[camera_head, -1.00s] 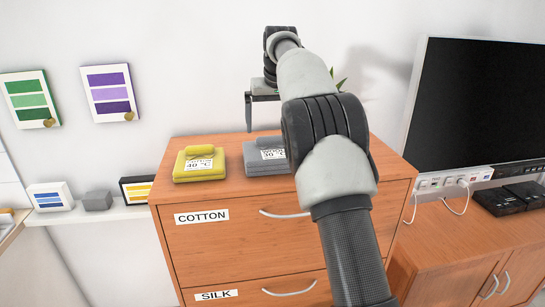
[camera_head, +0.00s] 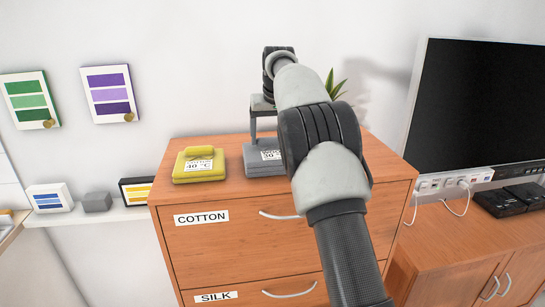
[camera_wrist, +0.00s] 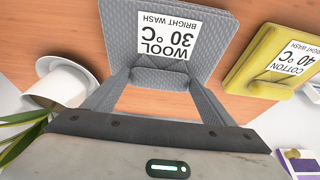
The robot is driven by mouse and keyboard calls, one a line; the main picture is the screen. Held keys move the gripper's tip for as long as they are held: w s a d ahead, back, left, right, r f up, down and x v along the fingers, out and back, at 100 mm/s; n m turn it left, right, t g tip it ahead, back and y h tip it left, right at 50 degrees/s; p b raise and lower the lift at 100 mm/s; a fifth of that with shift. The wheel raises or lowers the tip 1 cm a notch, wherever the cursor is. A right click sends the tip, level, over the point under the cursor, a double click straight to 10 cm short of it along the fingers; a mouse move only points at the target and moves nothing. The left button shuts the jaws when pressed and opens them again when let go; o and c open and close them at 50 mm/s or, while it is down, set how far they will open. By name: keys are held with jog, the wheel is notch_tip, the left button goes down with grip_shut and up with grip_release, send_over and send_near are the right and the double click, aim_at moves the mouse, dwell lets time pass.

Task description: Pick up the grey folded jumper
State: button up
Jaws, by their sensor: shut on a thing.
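The grey folded jumper (camera_head: 251,164) lies on top of the wooden drawer cabinet, with a white label. In the wrist view the grey jumper (camera_wrist: 220,30) shows its label reading WOOL 30 °C, BRIGHT WASH. My gripper (camera_head: 264,144) is down at the jumper from above, its fingers shut on it. In the wrist view my gripper (camera_wrist: 160,80) has a finger at either side of the jumper's near part. My arm hides the jumper's right side in the head view. The jumper appears to rest on the cabinet top.
A yellow folded garment (camera_head: 200,173) labelled COTTON 40 °C lies close to the left. A potted plant (camera_wrist: 62,82) stands on the other side. The cabinet (camera_head: 230,245) has drawers marked COTTON and SILK. A large black screen (camera_head: 480,105) stands at the right.

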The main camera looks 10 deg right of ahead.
jog(key=shift+r, duration=0.1)
jog(key=shift+r+p, duration=0.65)
jog(key=shift+r, duration=1.05)
jog(key=shift+s+f+b, duration=0.2)
jog(key=shift+s+b, duration=0.05)
jog(key=shift+b, duration=0.3)
jog(key=s+b, duration=0.7)
jog(key=s, duration=1)
jog(key=shift+s+r, duration=0.15)
jog(key=shift+s, duration=0.1)
jog(key=shift+s, duration=0.15)
